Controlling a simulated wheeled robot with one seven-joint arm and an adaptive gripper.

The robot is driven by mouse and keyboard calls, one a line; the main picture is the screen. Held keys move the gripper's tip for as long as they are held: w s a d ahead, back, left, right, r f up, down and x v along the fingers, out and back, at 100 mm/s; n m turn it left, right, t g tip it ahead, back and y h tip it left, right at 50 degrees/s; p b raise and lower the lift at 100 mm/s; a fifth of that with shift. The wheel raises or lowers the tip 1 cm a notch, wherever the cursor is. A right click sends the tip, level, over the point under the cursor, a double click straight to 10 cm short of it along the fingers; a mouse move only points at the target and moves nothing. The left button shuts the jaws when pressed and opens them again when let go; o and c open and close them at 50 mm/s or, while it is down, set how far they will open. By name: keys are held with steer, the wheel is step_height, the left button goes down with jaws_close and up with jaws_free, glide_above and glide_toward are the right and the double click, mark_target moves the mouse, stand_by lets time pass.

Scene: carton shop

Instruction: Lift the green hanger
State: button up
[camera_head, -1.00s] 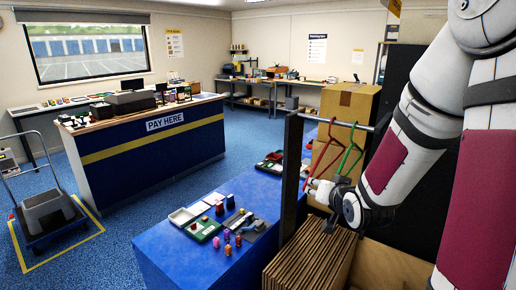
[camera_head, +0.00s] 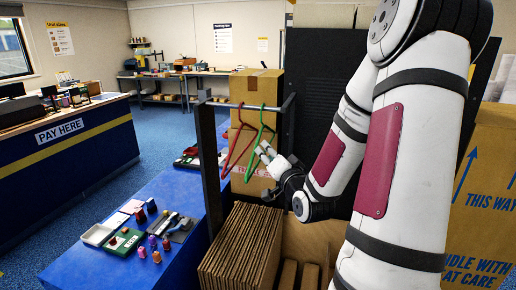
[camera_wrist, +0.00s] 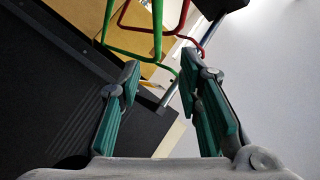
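The green hanger (camera_head: 253,157) hangs from a metal rail (camera_head: 228,105) in the head view, just right of the red hanger (camera_head: 236,151). My gripper (camera_head: 262,151) is close to the right side of the green hanger, its fingers pointing up and left towards it. In the wrist view, the green hanger (camera_wrist: 157,32) crosses the top, ahead of my gripper (camera_wrist: 160,72). The two fingers are spread wide with nothing held between them. The red hanger (camera_wrist: 138,30) overlaps the green one there. I cannot tell whether a finger touches the green hanger.
A dark post (camera_head: 211,165) carries the rail's left end. Stacked cartons (camera_head: 259,90) stand behind the hangers and folded cardboard (camera_head: 240,247) stands below. A blue table (camera_head: 105,258) with small items is at the left. A large printed carton (camera_head: 490,205) is at the right.

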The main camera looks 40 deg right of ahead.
mark_target(257, 142)
steer(key=b+x, duration=0.3)
steer(key=x, duration=0.2)
steer(key=shift+f+x, duration=0.2)
steer(key=shift+x, duration=2.5)
steer(key=shift+d, duration=0.1)
steer(key=shift+s, duration=0.1)
jaws_close()
